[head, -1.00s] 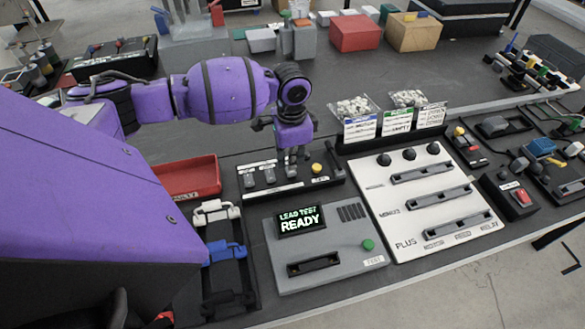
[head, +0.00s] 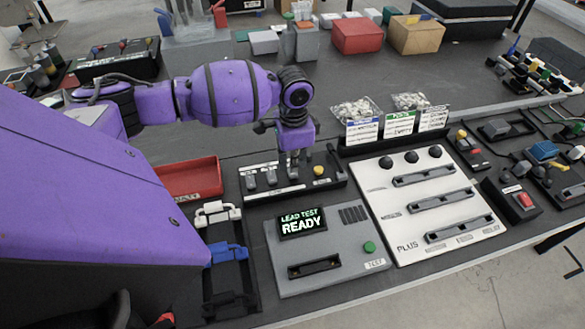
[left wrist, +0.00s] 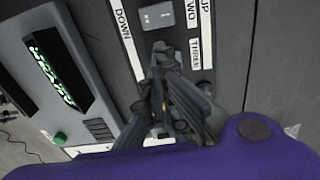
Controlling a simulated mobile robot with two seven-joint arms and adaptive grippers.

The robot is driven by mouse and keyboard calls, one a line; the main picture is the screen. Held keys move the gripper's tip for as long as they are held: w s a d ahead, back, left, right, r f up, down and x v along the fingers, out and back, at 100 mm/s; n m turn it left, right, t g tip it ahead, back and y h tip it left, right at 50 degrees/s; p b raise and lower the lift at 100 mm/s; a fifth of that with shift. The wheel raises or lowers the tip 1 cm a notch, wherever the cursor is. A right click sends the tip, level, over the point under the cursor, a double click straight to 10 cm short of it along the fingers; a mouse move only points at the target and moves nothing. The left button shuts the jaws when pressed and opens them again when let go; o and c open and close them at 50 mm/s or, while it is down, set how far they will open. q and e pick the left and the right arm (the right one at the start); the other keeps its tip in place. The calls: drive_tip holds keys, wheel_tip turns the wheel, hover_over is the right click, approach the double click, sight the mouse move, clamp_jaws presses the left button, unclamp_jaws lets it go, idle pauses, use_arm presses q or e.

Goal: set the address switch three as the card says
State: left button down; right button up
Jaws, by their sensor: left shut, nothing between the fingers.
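The address switch panel (head: 262,190) is a black strip behind the grey tester. Its first two grey switches (head: 250,181) (head: 271,176) and a yellow button (head: 319,170) show in the head view. My left gripper (head: 293,170) points down at the panel between the second switch and the button, jaws shut and empty. In the left wrist view, the fingertips (left wrist: 163,55) are beside the label THREE (left wrist: 194,53); switch three itself is hidden behind them. Switch two (left wrist: 157,15) and the labels DOWN and UP show there.
The grey tester (head: 330,262) reads LEAD TEST READY. A white board (head: 430,205) with slots and black knobs lies to its right. A red tray (head: 190,180) is left of the panel. Bags of white pieces (head: 357,110) sit behind the cards.

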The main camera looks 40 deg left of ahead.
sight(293, 174)
drive_tip(key=shift+a, duration=0.15)
idle(0.3)
use_arm(q)
drive_tip(key=shift+f, duration=0.7)
use_arm(e)
drive_tip(key=shift+s+d+f, duration=0.15)
drive_tip(key=shift+d+f, duration=0.05)
use_arm(q)
drive_tip(key=shift+f, duration=0.45)
use_arm(e)
drive_tip(key=shift+a+f, duration=0.15)
use_arm(q)
drive_tip(key=shift+r, duration=0.35)
drive_tip(key=shift+r+p, duration=0.95)
drive_tip(key=shift+r, duration=0.65)
drive_tip(key=shift+r+p, duration=0.85)
drive_tip(key=shift+r, duration=0.8)
drive_tip(key=shift+f, duration=0.1)
use_arm(e)
drive_tip(key=w+r+t, duration=0.1)
drive_tip(key=w+r, duration=0.4)
drive_tip(key=r, duration=0.2)
drive_tip(key=shift+w, duration=0.3)
drive_tip(key=shift+r, duration=0.1)
